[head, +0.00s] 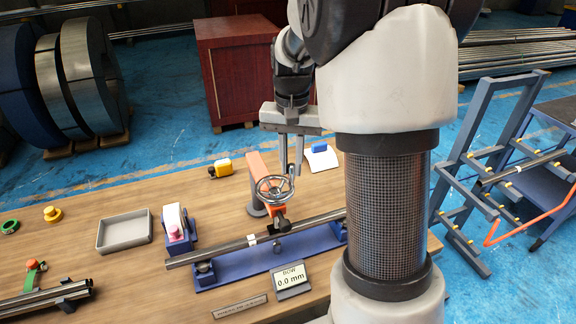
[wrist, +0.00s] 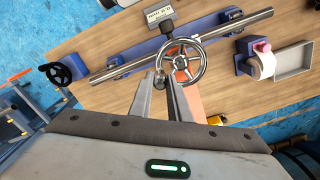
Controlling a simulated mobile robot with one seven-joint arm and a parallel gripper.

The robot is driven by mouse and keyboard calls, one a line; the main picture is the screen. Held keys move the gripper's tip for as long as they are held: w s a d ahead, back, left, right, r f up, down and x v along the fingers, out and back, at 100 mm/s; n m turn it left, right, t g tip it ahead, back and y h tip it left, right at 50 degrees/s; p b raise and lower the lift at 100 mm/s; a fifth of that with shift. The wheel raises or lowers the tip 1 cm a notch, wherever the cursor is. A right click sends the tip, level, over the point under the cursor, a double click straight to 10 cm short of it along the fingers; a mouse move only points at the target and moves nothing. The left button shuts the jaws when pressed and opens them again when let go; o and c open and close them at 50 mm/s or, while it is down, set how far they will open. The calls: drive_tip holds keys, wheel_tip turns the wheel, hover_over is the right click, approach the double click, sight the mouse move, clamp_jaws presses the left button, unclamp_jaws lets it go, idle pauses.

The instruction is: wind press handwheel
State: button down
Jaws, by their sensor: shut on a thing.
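The press handwheel (head: 268,189) is a silver spoked wheel on top of the orange press (head: 257,168). In the wrist view the handwheel (wrist: 182,63) shows from above, with a small round knob (wrist: 159,80) at its rim. My gripper (head: 291,172) reaches down from above at the wheel's right side. In the wrist view my gripper (wrist: 163,83) is shut on the knob, between its two fingertips. A metal tube (head: 225,246) lies across the blue base (head: 260,264) under the press. The gauge (head: 291,279) reads 0.0 mm.
An empty grey tray (head: 124,247), a tape dispenser (head: 176,229) and a yellow tape measure (head: 221,169) are on the bench to the left. A white pad with a blue block (head: 319,148) lies behind the wheel. Several tubes (head: 43,298) rest at front left.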

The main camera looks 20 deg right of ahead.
drive_tip(key=c, duration=1.6)
unclamp_jaws()
drive_tip(key=shift+c, duration=0.2)
wheel_tip(320, 180, up, 3)
drive_tip(key=shift+f+p, duration=0.2)
drive_tip(key=shift+p, duration=0.7)
drive_tip(key=shift+r, duration=1.7)
wheel_tip(320, 180, up, 17)
drive_tip(key=s+a+f+n+t, duration=0.2)
drive_tip(key=s+a+f+n, duration=0.1)
drive_tip(key=s, duration=0.7)
drive_tip(key=s+a+f+n+t, duration=0.3)
drive_tip(key=s+a+f, duration=0.2)
drive_tip(key=s, duration=0.5)
wheel_tip(320, 180, down, 3)
drive_tip(key=shift+r+t, duration=0.15)
drive_tip(key=shift+t, duration=0.15)
